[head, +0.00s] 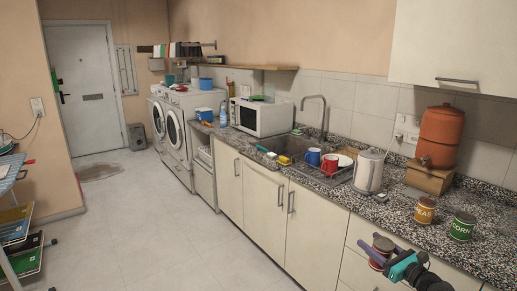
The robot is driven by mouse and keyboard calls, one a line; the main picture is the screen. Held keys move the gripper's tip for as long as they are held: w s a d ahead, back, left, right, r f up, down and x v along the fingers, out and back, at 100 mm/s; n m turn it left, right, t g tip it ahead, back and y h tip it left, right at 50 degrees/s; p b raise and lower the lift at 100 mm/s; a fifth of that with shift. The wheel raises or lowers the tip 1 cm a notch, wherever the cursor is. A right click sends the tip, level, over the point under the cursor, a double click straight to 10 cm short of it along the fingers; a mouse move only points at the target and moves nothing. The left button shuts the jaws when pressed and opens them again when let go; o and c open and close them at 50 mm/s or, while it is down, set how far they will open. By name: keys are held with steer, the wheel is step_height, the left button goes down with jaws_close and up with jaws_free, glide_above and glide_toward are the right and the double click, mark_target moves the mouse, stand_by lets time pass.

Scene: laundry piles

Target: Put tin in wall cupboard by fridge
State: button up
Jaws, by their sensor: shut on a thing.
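My gripper (383,258), with purple and teal fingers, is at the bottom right in the head view. It is shut on a dark red tin (382,246) and holds it in front of the counter's edge, by the lower cabinet fronts. The fingers hide part of the tin, and I cannot read its label. An orange-brown tin (425,211) and a green tin marked CORN (462,227) stand upright on the counter. A cream wall cupboard (455,45) with a bar handle is at the top right, its door shut. No fridge is in view.
The speckled counter (480,255) also bears a kettle (369,172), a terracotta dispenser (440,136) on a wooden block, a rack with mugs (330,165) and a microwave (262,117). The pale floor (150,230) is mostly clear. A drying rack (12,210) stands at left.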

steer(key=s+a+f+n+g+y, duration=0.1)
steer(key=s+a+n+g+y, duration=0.1)
steer(key=a, duration=0.9)
steer(key=s+a+n+g+y, duration=0.2)
steer(key=a+y, duration=0.3)
steer(key=a, duration=0.7)
steer(key=shift+f+n+g, duration=0.4)
steer(key=shift+n+g, duration=0.4)
steer(key=shift+g, duration=0.1)
